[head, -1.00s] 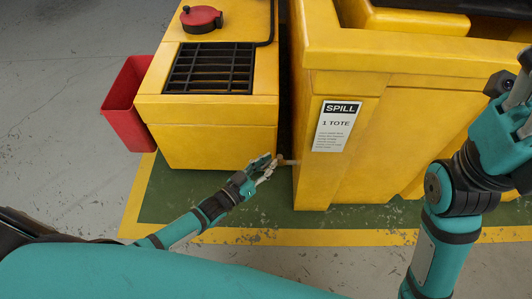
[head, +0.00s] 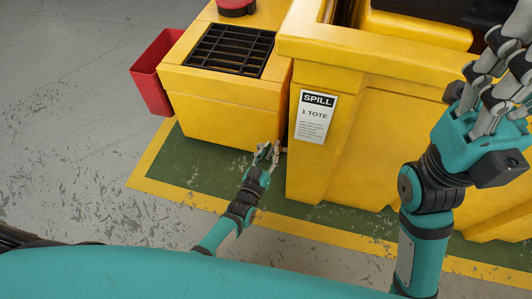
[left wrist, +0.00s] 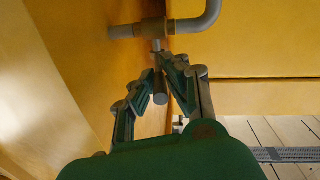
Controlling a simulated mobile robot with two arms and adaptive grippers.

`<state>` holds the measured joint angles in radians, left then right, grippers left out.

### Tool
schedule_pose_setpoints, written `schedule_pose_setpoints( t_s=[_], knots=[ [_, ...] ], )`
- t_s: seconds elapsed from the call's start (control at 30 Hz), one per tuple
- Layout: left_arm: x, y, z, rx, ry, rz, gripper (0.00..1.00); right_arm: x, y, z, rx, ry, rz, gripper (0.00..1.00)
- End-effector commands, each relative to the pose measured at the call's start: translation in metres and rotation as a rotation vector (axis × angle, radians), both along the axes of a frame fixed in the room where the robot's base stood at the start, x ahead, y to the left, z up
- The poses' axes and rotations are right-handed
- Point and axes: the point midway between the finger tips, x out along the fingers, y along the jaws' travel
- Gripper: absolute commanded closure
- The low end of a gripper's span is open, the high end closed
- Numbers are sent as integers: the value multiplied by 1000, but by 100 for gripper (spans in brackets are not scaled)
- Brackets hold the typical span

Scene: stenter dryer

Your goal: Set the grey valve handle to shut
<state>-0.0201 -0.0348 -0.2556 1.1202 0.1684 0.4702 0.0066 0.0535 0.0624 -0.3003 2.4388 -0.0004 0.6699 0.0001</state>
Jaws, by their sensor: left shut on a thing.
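In the left wrist view the grey valve handle (left wrist: 160,93) is a short round-ended bar. It hangs below a brass valve body (left wrist: 153,31) on a grey pipe (left wrist: 198,22) and points down, across the pipe run. My left gripper (left wrist: 172,72) is shut on the handle, with its fingers on both sides. In the head view my left gripper (head: 266,152) is low at the gap between two yellow housings, and the handle cannot be made out there. My right gripper (head: 500,85) is raised at the right, fingers spread and empty.
A yellow housing with a black grille (head: 228,50) stands left of the gap, and a larger yellow housing (head: 350,65) with a SPILL sign (head: 315,117) stands right. A red bin (head: 155,75) is at the left. Green floor with a yellow line (head: 150,187) lies in front.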

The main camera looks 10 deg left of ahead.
Motion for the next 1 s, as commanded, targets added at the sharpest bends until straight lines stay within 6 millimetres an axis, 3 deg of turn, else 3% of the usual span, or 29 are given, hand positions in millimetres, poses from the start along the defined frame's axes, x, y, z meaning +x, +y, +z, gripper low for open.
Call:
schedule_pose_setpoints(
  t_s=[0.47, 0.5, 0.67, 1.0],
  knots=[
    [-1, -7, -1, -2, 2, -5, 100, 0, 0, 0, 0, 1, 0, 60],
    [-1, -7, -1, -2, 2, -5, 85, 0, 0, 0, 0, 1, 0, 60],
    [0, -5, 0, -1, 2, -2, 64, 0, 0, 1, -1, -1, 0, 60],
    [1, -3, 4, -1, -2, 1, 63, 1, 0, 1, 3, -1, -1, 60]
  ],
)
